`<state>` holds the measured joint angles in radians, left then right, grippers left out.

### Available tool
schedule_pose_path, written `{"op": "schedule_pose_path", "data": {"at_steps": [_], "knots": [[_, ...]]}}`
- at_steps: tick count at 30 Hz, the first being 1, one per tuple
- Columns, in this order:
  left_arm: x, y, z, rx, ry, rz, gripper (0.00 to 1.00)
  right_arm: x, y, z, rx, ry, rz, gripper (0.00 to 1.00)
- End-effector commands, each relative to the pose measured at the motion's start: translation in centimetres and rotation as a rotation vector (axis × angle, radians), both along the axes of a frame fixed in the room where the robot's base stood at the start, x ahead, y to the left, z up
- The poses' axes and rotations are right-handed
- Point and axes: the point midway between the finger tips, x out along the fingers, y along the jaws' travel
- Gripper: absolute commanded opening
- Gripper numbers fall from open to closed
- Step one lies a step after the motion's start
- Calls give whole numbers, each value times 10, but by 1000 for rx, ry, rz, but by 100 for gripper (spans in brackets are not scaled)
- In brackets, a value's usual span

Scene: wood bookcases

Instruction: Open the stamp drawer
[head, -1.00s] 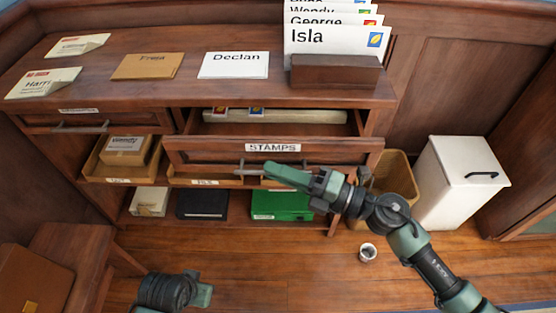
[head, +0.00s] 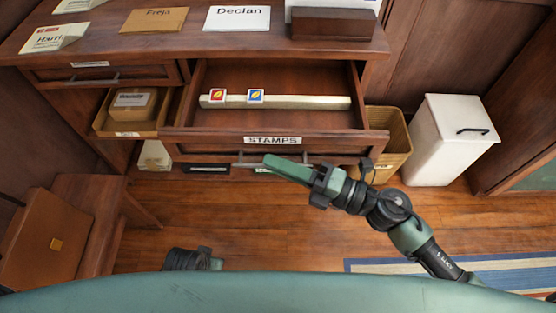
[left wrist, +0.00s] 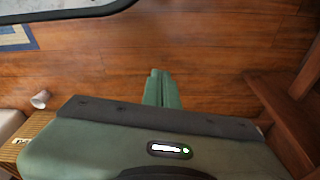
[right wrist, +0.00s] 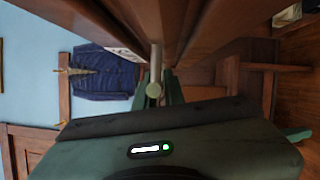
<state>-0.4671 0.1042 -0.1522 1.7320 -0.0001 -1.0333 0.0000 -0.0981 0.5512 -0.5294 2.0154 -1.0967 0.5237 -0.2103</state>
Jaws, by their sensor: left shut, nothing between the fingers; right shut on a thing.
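The stamp drawer (head: 215,142), dark wood with a "STAMPS" label (head: 272,140), stands pulled well out of the desk. Inside it lies a pale strip (head: 310,102) with a red stamp (head: 218,95) and a blue stamp (head: 256,95) at its left part. My right gripper (head: 272,163) is at the drawer's front, shut on its metal bar handle (right wrist: 155,70). The drawer front shows close by in the right wrist view. My left gripper (left wrist: 162,88) is shut and empty above the wood floor. In the head view only part of my left arm shows low down.
A shut drawer (head: 75,73) is at the left, above an open tray with a box (head: 132,104). A wicker basket (head: 392,150) and white bin (head: 455,140) stand right. A stool with a brown case (head: 45,240) is lower left. Floor in front is clear.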

Motion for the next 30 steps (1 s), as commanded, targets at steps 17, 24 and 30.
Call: {"op": "schedule_pose_path", "data": {"at_steps": [17, 24, 30], "knots": [[0, 0, 0, 0, 1, 0, 0, 0, -2, -1, 0, 1, -1, 32], [5, -1, 15, -3, -11, 3, 0, -12, -30, -6, -4, 5, -3, 32], [8, -1, 28, -3, -16, 3, 0, -24, -60, -8, -4, 5, -3, 32]]}}
